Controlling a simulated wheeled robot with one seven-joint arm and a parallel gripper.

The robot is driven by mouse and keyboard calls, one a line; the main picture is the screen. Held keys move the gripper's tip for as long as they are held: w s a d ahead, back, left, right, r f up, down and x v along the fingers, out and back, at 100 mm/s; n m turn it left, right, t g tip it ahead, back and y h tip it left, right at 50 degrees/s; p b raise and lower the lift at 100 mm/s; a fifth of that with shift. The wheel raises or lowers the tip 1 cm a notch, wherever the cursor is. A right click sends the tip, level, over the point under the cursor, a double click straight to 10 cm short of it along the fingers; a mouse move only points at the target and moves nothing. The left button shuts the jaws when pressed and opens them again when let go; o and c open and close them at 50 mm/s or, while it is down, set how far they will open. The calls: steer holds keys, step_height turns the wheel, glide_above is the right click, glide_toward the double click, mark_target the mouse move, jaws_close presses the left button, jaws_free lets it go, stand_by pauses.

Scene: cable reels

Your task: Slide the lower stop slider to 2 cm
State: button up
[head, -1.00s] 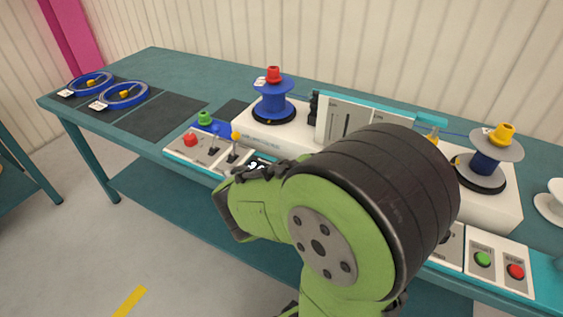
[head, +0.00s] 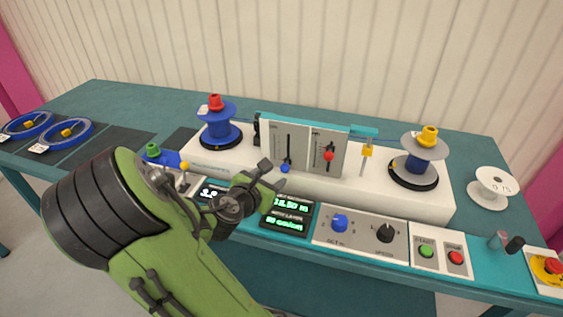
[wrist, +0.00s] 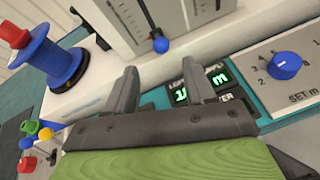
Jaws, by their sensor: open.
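An upright grey panel carries two vertical sliders with scales, a blue knob (head: 285,168) on the left and a red knob (head: 328,155) on the right. The blue knob is low in its slot; the red knob is a little higher. The labels are too small to tell which is the lower stop. In the wrist view the blue knob (wrist: 161,45) is beyond my fingertips, roughly between their directions. My gripper (head: 272,174) is open and empty, just left of the blue knob in the head view; it also shows in the wrist view (wrist: 163,84). The red knob is out of the wrist view.
A blue reel (head: 219,132) stands left of the panel and another reel (head: 418,165) right of it. A display (head: 288,216), a blue dial (head: 340,222), a black dial (head: 385,233) and green (head: 427,250) and red (head: 456,257) buttons line the front edge.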

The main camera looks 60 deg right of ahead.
mark_target(283, 169)
steer(key=x, duration=0.8)
steer(key=shift+d+f, duration=0.2)
jaws_close()
